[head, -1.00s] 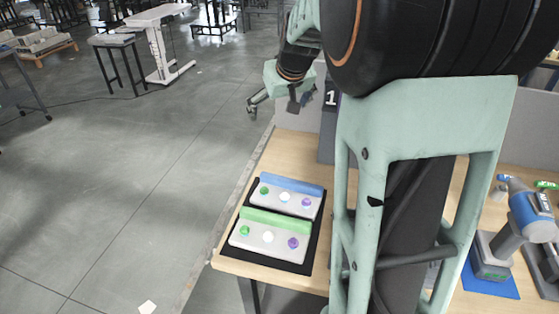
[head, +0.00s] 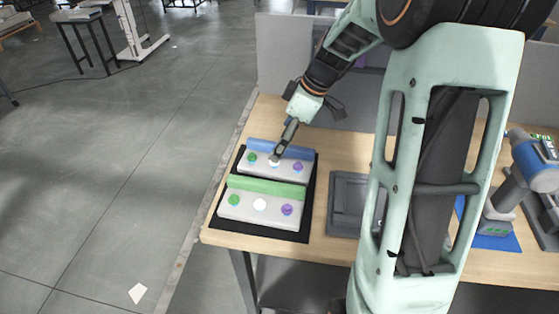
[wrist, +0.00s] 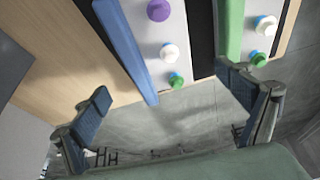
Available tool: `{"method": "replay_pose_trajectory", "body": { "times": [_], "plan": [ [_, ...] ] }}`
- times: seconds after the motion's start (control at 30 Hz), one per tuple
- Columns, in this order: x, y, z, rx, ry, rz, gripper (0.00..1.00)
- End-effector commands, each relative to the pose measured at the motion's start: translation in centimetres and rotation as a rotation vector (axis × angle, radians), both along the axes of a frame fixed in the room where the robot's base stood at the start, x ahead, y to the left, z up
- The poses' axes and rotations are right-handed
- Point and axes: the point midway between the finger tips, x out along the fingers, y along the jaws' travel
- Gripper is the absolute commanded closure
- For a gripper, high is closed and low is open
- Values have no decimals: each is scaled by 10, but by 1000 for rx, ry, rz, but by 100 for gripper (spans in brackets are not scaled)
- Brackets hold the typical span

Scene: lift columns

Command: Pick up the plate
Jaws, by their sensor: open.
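Two pale grey plates lie side by side on a black mat (head: 300,236) on the wooden table. The far plate (head: 245,164) has a blue raised bar and green, white and purple knobs. The near plate (head: 245,212) has a green bar and matching knobs. In the wrist view, the blue-barred plate (wrist: 195,55) lies ahead between the finger lines, and the green-barred plate (wrist: 264,45) is at the right. My gripper (head: 281,148) is above the blue-barred plate, covering part of its bar in the head view. Its fingers (wrist: 172,105) are spread and empty; contact cannot be told.
A dark grey tray-like object (head: 347,197) sits right of the mat, partly behind my arm. A blue and grey device (head: 530,175) stands at the far right. A grey partition (head: 285,55) rises behind the table. Open floor lies left.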

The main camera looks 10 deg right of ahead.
Motion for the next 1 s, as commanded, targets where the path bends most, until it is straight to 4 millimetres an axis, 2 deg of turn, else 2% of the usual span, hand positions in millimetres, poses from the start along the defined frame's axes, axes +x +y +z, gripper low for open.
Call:
{"method": "replay_pose_trajectory", "body": {
  "times": [0.1,0.27,0.53,0.83,0.87,1.0],
  "plan": [
    [2,4,-13,0,2,-1,7],
    [2,6,-24,1,2,-3,7],
    [4,14,-62,0,2,-1,7],
    [6,16,-68,-2,-1,-4,7],
    [6,16,-68,-2,-1,-4,8],
    [6,16,-68,-2,-1,-4,24]
  ]
}}
